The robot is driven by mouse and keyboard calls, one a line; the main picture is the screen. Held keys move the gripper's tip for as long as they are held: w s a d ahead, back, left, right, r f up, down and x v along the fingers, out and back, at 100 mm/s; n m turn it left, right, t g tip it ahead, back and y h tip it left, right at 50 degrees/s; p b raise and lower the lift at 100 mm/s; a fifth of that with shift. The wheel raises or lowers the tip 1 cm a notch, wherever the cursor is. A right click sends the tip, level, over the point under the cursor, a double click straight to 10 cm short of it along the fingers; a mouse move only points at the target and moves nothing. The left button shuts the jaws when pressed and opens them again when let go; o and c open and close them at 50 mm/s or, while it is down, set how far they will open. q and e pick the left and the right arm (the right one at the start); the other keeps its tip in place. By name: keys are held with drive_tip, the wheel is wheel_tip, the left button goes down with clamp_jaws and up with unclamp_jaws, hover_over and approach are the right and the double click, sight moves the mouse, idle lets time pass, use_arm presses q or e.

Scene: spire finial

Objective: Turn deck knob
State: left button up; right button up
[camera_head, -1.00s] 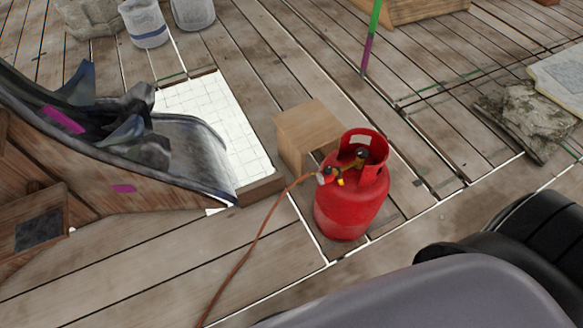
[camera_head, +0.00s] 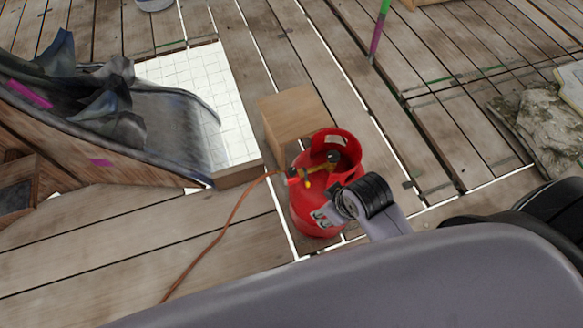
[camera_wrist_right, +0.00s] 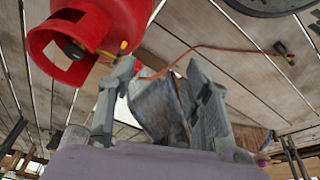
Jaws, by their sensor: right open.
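A red gas cylinder (camera_head: 312,205) stands upright on the plank deck, with a handled collar around its top. Inside the collar is a brass valve (camera_head: 320,166) with a dark knob (camera_head: 334,157) and a small yellow part. In the right wrist view, the cylinder (camera_wrist_right: 125,18) is at the upper left, with a dark round knob (camera_wrist_right: 73,49) inside its collar. My right gripper (camera_head: 322,214) overlaps the cylinder's lower right side in the head view; I cannot tell if it touches. In the wrist view its fingers (camera_wrist_right: 160,92) are apart with nothing held. My left gripper is out of view.
An orange hose (camera_head: 222,235) runs from the valve across the deck. A wooden box (camera_head: 290,113) stands just behind the cylinder. A curved wooden structure with grey cloth (camera_head: 165,125) is at left, a rock (camera_head: 545,125) at right.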

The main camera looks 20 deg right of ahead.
drive_tip(key=w+a+n+y, duration=0.1)
drive_tip(key=w+a+n, duration=0.3)
drive_tip(key=w+n, duration=0.15)
drive_tip(key=n+g+h, duration=0.2)
drive_tip(key=n+g, duration=0.1)
drive_tip(key=n, duration=1.4)
hover_over(292, 171)
wheel_tip(292, 171, down, 17)
drive_tip(key=b, duration=0.3)
drive_tip(key=shift+w, duration=0.1)
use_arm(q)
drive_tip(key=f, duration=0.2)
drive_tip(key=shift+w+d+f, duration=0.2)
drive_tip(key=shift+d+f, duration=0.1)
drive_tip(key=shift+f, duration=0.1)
use_arm(e)
drive_tip(key=shift+r, duration=0.1)
drive_tip(key=shift+c, duration=0.5)
clamp_jaws()
